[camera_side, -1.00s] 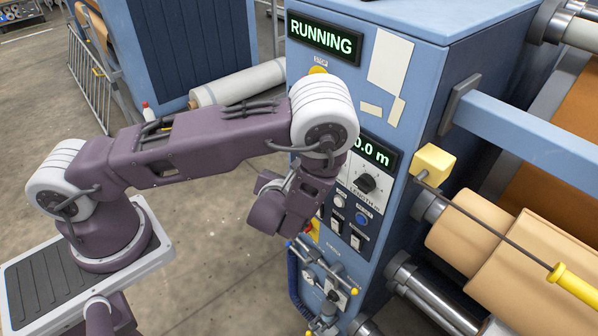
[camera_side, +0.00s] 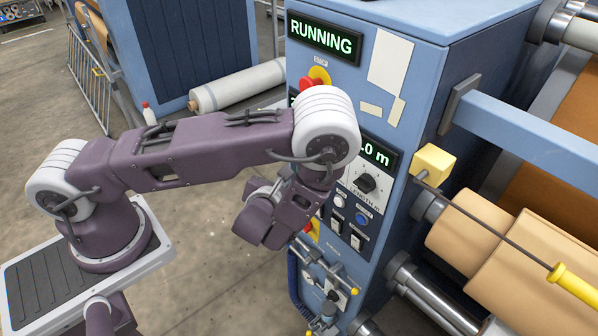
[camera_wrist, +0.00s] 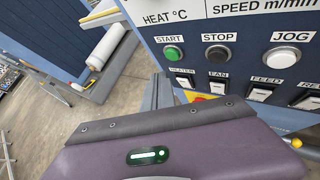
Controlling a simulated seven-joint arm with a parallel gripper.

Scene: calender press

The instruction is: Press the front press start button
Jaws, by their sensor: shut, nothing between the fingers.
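The green START button (camera_wrist: 173,54) shows in the wrist view on the blue control panel (camera_wrist: 245,32), left of the black STOP button (camera_wrist: 217,54). My arm hides START in the side view. My gripper (camera_wrist: 159,80) is shut and empty, its grey fingers just below and left of START in the wrist view. The fingers do not cover the button, and I see a gap in the picture; the depth between them is unclear. In the side view my gripper body hangs left of the panel front. The press display (camera_side: 325,40) reads RUNNING in green.
A white JOG button (camera_wrist: 281,57) and rocker switches (camera_wrist: 222,87) sit close by on the panel. A red mushroom button (camera_side: 312,84) is above my wrist. Valves and pipes (camera_side: 325,275) stick out below. The floor left of the press is open.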

